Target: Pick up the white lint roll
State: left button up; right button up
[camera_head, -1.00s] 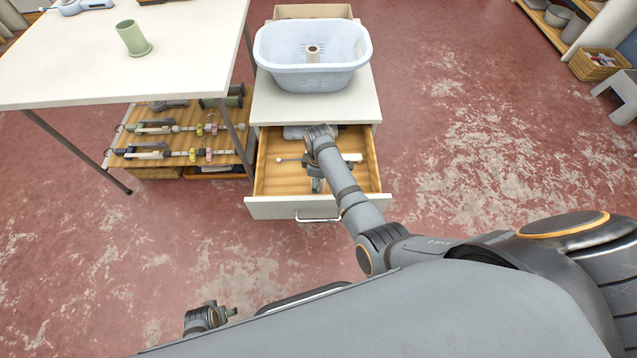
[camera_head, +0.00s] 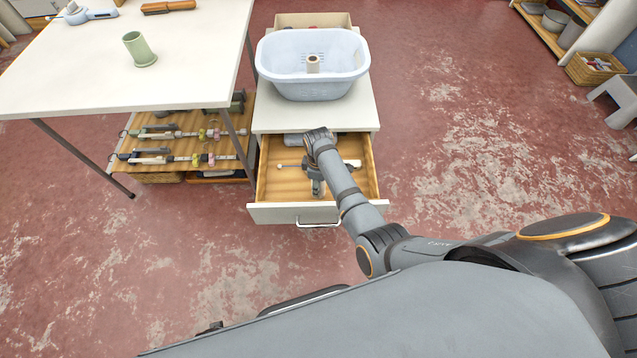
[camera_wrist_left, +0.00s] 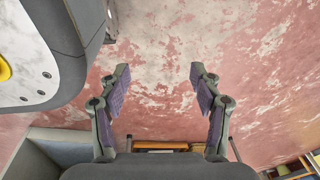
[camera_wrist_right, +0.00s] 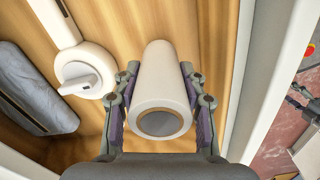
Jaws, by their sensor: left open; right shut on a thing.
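The white lint roll (camera_wrist_right: 163,90), a smooth cylinder with a grey-brown core end, is between the fingers of my right gripper (camera_wrist_right: 160,95) in the right wrist view. The gripper is shut on its sides. In the head view this gripper (camera_head: 318,187) is down inside the open drawer (camera_head: 285,186), and my arm mostly hides the roll. My left gripper (camera_wrist_left: 157,85) is open and empty above the red floor in the left wrist view.
A white-handled tool (camera_wrist_right: 85,70) and a grey folded item (camera_wrist_right: 35,90) lie beside the roll in the drawer. A pale blue basin (camera_head: 312,88) holding another roll (camera_head: 313,64) stands on the cabinet top. A white table (camera_head: 190,60) with a green cup-like object (camera_head: 139,50) stands left.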

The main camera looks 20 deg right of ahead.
pick_arm(q)
jog(key=s+r+p, duration=0.2)
jog(key=s+p, duration=0.2)
jog(key=s, duration=0.3)
pick_arm(e)
notch_tip(320, 180, up, 5)
jog(key=shift+f, duration=0.15)
pick_arm(q)
notch_tip(320, 180, up, 12)
jog(key=s+p, duration=0.1)
jog(key=p, duration=1.1)
jog(key=shift+f, duration=0.25)
pick_arm(e)
notch_tip(320, 180, up, 11)
pick_arm(q)
jog(key=shift+a, duration=0.1)
pick_arm(e)
jog(key=shift+f, duration=0.15)
